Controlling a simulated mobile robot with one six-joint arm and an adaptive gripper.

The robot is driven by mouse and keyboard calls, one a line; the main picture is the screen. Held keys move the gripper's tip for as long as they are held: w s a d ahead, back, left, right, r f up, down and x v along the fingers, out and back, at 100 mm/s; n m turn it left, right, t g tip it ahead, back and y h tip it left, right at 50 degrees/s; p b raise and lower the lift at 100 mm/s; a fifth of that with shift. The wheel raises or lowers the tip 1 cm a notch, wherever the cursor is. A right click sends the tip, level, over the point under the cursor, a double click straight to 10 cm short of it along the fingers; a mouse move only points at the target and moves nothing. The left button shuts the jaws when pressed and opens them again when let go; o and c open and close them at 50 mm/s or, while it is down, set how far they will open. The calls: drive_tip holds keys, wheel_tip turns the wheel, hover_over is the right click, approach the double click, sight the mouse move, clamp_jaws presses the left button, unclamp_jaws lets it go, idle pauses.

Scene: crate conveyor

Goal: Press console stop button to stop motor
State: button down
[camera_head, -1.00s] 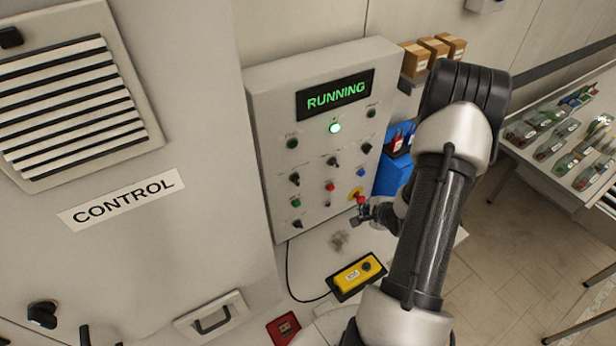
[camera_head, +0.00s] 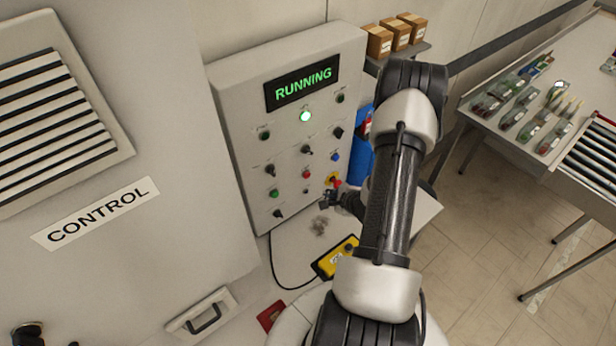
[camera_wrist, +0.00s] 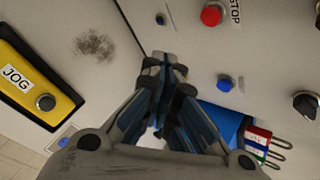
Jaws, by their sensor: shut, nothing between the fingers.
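The grey console panel (camera_head: 233,128) shows a green RUNNING display (camera_head: 300,83) and a lit green lamp (camera_head: 305,116). A red button (camera_head: 306,174) sits low on the panel. In the wrist view a red button (camera_wrist: 211,14) stands beside a STOP label (camera_wrist: 236,10), partly cut off by the top edge. My gripper (camera_head: 327,199) is near the panel's lower right, just below a red knob on a yellow plate (camera_head: 332,180). In the wrist view my gripper (camera_wrist: 165,65) is shut and empty, its tips apart from the STOP button. I cannot tell if they touch the panel.
A yellow JOG box (camera_head: 333,260) with a cable lies on the ledge below the panel, near a dark smudge. A blue box (camera_head: 359,150) with padlocks (camera_wrist: 262,146) is right of the panel. A blue button (camera_wrist: 225,84) and black knob (camera_wrist: 306,105) protrude nearby.

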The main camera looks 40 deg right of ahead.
drive_tip(key=w, duration=0.6)
drive_tip(key=shift+w+d, duration=0.3)
drive_tip(key=shift+d, duration=0.05)
idle(1.1)
drive_tip(key=shift+w, duration=0.4)
drive_tip(key=shift+w+d, duration=0.1)
drive_tip(key=shift+w, duration=0.35)
idle(0.8)
drive_tip(key=shift+s, duration=0.85)
drive_tip(key=s, duration=0.5)
drive_tip(key=shift+a+p, duration=0.3)
drive_tip(key=shift+a, duration=0.1)
